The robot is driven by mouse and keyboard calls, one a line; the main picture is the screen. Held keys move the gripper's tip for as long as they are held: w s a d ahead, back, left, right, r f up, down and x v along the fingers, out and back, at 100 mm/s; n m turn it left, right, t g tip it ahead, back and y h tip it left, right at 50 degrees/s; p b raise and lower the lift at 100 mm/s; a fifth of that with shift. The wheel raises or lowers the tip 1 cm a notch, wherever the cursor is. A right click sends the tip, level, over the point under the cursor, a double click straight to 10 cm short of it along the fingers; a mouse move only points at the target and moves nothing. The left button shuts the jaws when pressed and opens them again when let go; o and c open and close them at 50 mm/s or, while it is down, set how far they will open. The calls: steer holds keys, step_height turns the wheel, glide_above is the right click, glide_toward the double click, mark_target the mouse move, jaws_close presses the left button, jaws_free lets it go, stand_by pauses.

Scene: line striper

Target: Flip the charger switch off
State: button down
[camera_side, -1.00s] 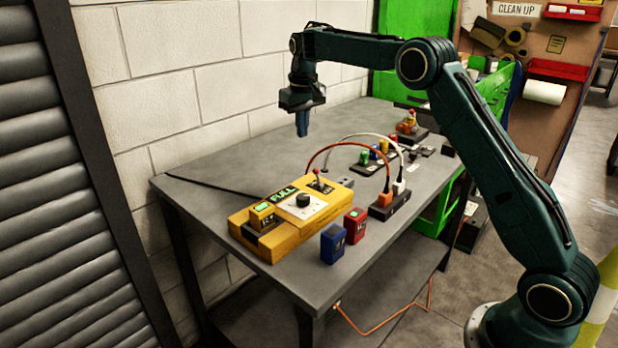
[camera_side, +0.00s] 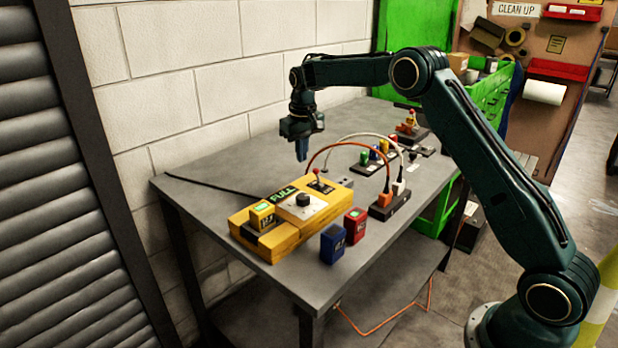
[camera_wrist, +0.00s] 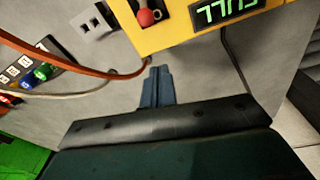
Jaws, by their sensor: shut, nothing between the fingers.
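The yellow charger (camera_side: 285,232) lies on the grey table with a lit green FULL display, a black knob and a battery in its front bay. Its switch (camera_side: 317,173), a short lever with a red ball tip, stands at the charger's far end. In the wrist view the red ball (camera_wrist: 146,17) is at the top, beside the FULL display (camera_wrist: 226,10). My gripper (camera_side: 301,155) points down, shut and empty, above the table behind the switch and apart from it. Its blue fingers (camera_wrist: 157,88) also show in the wrist view, below the charger's edge.
A blue battery (camera_side: 333,244) and a red battery (camera_side: 355,226) stand in front of the charger. A power strip (camera_side: 388,206) carries an orange cable (camera_side: 324,147) that arches near my gripper. A grey socket block (camera_wrist: 92,22) sits beside the charger.

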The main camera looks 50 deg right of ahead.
mark_target(318, 178)
step_height(318, 178, down, 3)
steer(key=shift+w+d+r, duration=0.1)
steer(key=shift+s+r, duration=0.3)
steer(key=shift+s, duration=0.1)
steer(key=shift+s+a+r, duration=0.2)
steer(key=shift+s, duration=0.55)
steer(key=shift+s+a+r, duration=0.15)
steer(key=shift+s+a, duration=0.05)
steer(key=shift+s, duration=0.55)
